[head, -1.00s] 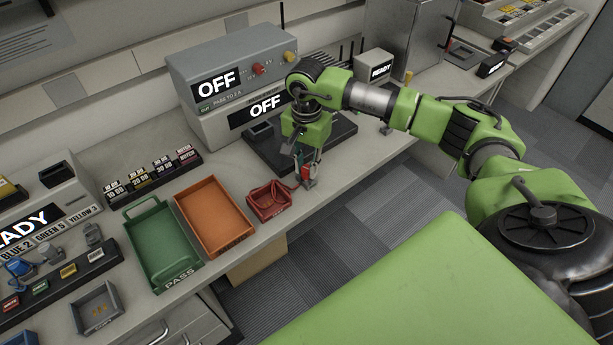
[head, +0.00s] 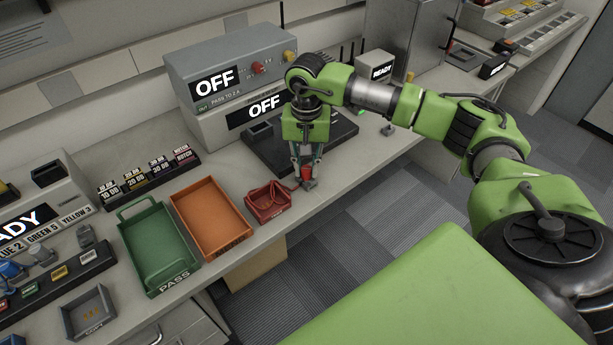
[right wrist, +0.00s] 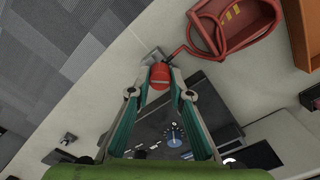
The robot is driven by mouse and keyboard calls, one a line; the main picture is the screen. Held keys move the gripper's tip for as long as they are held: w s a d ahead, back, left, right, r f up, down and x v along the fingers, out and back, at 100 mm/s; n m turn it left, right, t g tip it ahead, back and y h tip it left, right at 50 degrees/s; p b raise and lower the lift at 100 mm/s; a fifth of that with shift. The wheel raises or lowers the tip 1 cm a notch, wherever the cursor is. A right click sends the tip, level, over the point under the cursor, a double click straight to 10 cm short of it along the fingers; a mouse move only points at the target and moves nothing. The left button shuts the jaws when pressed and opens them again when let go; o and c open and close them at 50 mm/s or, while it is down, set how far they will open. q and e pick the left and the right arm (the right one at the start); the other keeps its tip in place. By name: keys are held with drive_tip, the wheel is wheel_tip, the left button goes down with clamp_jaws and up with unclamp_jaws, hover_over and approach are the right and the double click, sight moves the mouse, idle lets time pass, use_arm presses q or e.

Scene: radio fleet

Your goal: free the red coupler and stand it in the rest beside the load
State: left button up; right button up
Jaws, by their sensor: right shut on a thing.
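The red coupler (right wrist: 160,75) is a short red cylinder at the bench's front edge. It also shows small in the head view (head: 306,173). My right gripper (right wrist: 161,80) points down at it, one finger on each side, and is shut on it. A small grey block (right wrist: 149,55) sits right at the coupler's far end in the wrist view; I cannot tell whether they are joined. A thin red lead (right wrist: 182,46) runs close by toward the red tray (head: 268,203). I cannot tell which part is the load or the rest. My left gripper is out of view.
The orange tray (head: 241,238) and the green PASS tray (head: 148,283) stand to the left. Behind the gripper are a dark plate (head: 340,130) and grey units marked OFF (head: 235,62). A small grey piece (head: 388,130) stands to the right. The bench edge is close.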

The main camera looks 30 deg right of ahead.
drive_tip(key=shift+s+f, duration=0.1)
drive_tip(key=shift+f, duration=0.15)
drive_tip(key=shift+f+n+b, duration=0.15)
drive_tip(key=shift+n+b, duration=0.55)
drive_tip(key=shift+n, duration=0.2)
drive_tip(key=shift+n+b, duration=0.45)
drive_tip(key=shift+n, duration=1.05)
